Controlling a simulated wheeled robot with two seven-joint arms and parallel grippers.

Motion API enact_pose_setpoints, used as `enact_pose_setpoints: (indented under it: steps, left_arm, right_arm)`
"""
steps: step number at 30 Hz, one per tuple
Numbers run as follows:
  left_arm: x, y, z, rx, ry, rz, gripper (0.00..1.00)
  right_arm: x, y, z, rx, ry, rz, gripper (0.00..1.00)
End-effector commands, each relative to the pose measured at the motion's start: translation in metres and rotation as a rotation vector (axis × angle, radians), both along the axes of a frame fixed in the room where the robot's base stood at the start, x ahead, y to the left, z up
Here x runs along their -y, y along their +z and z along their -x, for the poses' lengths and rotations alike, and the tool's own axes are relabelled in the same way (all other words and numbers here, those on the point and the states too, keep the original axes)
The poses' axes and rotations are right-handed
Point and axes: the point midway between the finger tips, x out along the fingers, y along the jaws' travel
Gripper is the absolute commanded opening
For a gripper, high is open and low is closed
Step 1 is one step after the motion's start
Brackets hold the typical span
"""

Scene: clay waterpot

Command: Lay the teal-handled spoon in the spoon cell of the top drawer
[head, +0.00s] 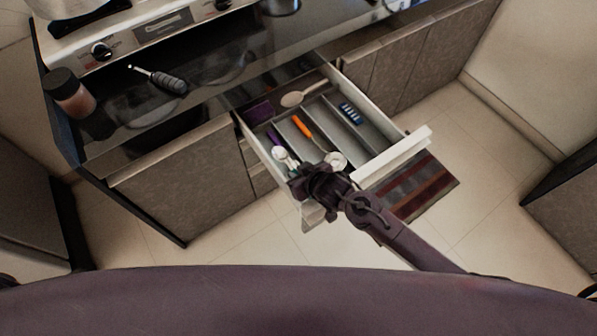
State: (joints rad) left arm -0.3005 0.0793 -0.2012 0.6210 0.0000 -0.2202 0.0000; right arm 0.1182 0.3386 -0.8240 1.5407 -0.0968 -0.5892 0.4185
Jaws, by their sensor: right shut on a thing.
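The top drawer (393,153) is pulled open, with a grey divided tray inside. My right gripper (314,182) is over the drawer's near left front corner. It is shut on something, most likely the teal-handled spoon. The gripper covers what it holds, and no teal handle shows clearly. Pale round utensil heads (284,156) show just beyond it, but I cannot tell whether one belongs to the held thing. Which cell is the spoon cell is not clear from here. My left gripper is not in view.
In the drawer are an orange-handled utensil (302,126), a purple-handled one (273,135), a wooden spoon (303,93) and a blue item (350,113). A brown-lidded jar (70,92) and a dark-handled tool (160,79) are on the counter. A striped mat (420,187) lies on the floor.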

Motion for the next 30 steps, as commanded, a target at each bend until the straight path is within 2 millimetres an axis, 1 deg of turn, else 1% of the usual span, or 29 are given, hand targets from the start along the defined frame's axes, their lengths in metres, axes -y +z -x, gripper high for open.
enact_pose_setpoints:
  steps: [6, 9, 10, 15, 23, 26, 28, 29, 30]
  left_arm:
    - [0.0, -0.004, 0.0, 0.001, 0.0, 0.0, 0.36]
    - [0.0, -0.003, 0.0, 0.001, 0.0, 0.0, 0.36]
    - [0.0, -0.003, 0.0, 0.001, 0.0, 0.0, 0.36]
    - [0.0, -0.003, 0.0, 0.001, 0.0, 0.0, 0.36]
    - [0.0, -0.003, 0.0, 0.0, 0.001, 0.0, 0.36]
    - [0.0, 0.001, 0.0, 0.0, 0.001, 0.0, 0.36]
    - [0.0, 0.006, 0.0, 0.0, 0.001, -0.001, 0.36]
    - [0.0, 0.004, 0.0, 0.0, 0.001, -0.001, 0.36]
    - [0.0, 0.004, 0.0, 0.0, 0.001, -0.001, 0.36]
  right_arm:
    - [0.0, -0.007, 0.0, 0.0, -0.001, -0.001, 0.0]
    - [0.0, -0.007, 0.0, 0.001, 0.0, -0.001, 0.0]
    - [0.0, -0.007, 0.0, 0.0, 0.0, 0.0, 0.19]
    - [0.0, -0.007, 0.0, 0.0, 0.0, 0.0, 0.39]
    - [0.0, -0.006, 0.0, 0.0, 0.0, 0.0, 0.39]
    - [0.0, 0.001, -0.001, 0.002, 0.0, 0.001, 0.39]
    - [0.001, 0.01, -0.001, 0.002, 0.001, 0.001, 0.39]
    - [0.003, 0.01, 0.003, 0.0, 0.0, 0.002, 0.39]
    - [0.006, 0.014, 0.008, 0.0, 0.001, 0.001, 0.39]
